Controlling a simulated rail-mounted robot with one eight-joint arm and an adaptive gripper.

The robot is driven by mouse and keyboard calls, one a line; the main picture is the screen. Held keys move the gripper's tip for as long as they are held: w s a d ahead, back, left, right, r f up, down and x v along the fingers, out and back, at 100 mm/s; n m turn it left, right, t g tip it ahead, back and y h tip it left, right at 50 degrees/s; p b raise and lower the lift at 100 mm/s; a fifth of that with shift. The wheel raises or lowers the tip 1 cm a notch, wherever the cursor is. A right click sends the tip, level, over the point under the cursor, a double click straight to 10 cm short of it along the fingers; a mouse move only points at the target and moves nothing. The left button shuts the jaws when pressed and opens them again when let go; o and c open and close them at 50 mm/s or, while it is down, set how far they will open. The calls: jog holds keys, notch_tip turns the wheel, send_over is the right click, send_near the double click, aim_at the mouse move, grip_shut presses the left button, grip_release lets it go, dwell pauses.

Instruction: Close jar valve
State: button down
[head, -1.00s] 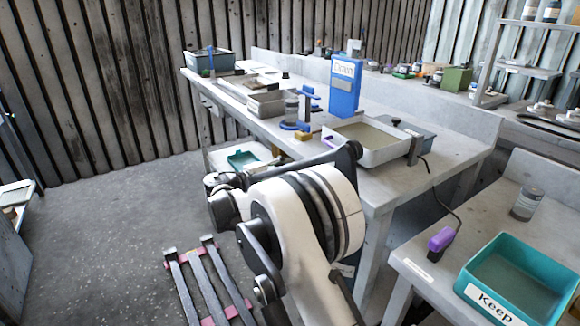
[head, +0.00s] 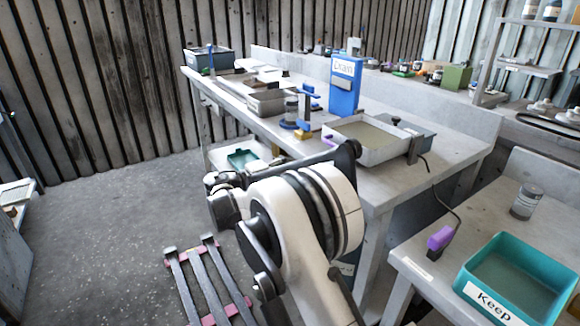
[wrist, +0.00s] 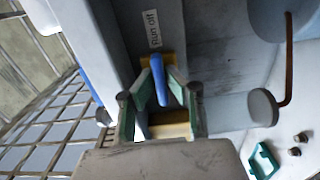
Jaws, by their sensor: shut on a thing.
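In the wrist view my gripper (wrist: 159,70) has its two fingers closed in on a slim blue lever (wrist: 161,84), which I take to be the valve handle. A yellow block (wrist: 170,126) shows between and behind the fingers. A "Run off" label (wrist: 153,28) is on the grey surface just beyond the fingertips. My gripper cannot be made out in the head view, and the contact with the lever is partly hidden by the fingers.
The bench holds a pale tray (head: 368,140), a blue "Drain" box (head: 344,88) and a metal bin (head: 266,104). A teal "Keep" tray (head: 512,278) and a lidded jar (head: 526,201) stand on the right table. A slatted pallet (head: 207,284) lies on the floor.

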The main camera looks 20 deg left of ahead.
jog(key=c, duration=1.8)
grip_release()
jog(key=v, duration=1.2)
